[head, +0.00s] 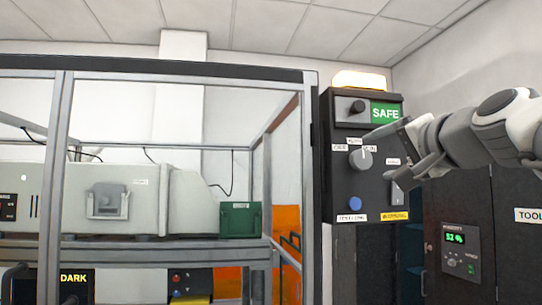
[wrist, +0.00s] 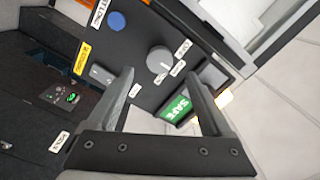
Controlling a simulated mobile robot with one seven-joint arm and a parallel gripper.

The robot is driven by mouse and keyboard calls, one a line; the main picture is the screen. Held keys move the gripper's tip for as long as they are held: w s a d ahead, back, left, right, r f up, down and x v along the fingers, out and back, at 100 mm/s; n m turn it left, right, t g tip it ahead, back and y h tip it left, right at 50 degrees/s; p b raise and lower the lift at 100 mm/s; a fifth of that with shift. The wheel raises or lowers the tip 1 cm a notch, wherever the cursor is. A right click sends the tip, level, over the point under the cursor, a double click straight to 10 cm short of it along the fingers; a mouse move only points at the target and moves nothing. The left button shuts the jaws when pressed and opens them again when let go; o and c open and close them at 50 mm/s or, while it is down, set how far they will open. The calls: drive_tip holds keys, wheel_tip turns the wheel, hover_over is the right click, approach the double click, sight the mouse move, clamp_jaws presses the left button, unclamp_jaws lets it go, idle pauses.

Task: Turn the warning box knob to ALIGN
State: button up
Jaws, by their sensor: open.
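The black warning box (head: 337,185) stands right of the framed enclosure, with a lit green SAFE sign (head: 385,113) near its top. Its round grey knob (head: 361,159) has a white pointer mark directed roughly upward, toward the middle of three small labels too small to read surely. The wrist view also shows the knob (wrist: 159,59), just beyond the fingertips and roughly centred between them. My gripper (head: 388,156) is open and empty, to the right of the knob in the head view. No finger visibly touches the knob.
A lamp (head: 361,80) glows on top. A dark cabinet with a green display (head: 455,238) is lower right.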

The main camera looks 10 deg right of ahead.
drive_tip(key=s+b, duration=0.1)
drive_tip(key=s, duration=1)
drive_tip(key=shift+s+d, duration=0.15)
drive_tip(key=shift+d, duration=0.05)
drive_tip(key=w+a+f+n+g+y, duration=0.1)
drive_tip(key=a+f+n+g, duration=0.35)
drive_tip(key=f, duration=0.75)
drive_tip(key=w+a+f+n+g, duration=0.1)
drive_tip(key=a+f+n+g, duration=0.1)
drive_tip(key=a+f, duration=0.8)
drive_tip(key=s+f+n+g, duration=0.2)
drive_tip(key=s+f+g, duration=0.1)
drive_tip(key=f, duration=0.9)
drive_tip(key=s+f+n+g+h, duration=0.1)
drive_tip(key=s+f+n+g, duration=0.2)
drive_tip(key=f, duration=0.8)
drive_tip(key=shift+s+f+h, duration=0.3)
drive_tip(key=shift+s+f, duration=0.05)
drive_tip(key=shift+s, duration=0.85)
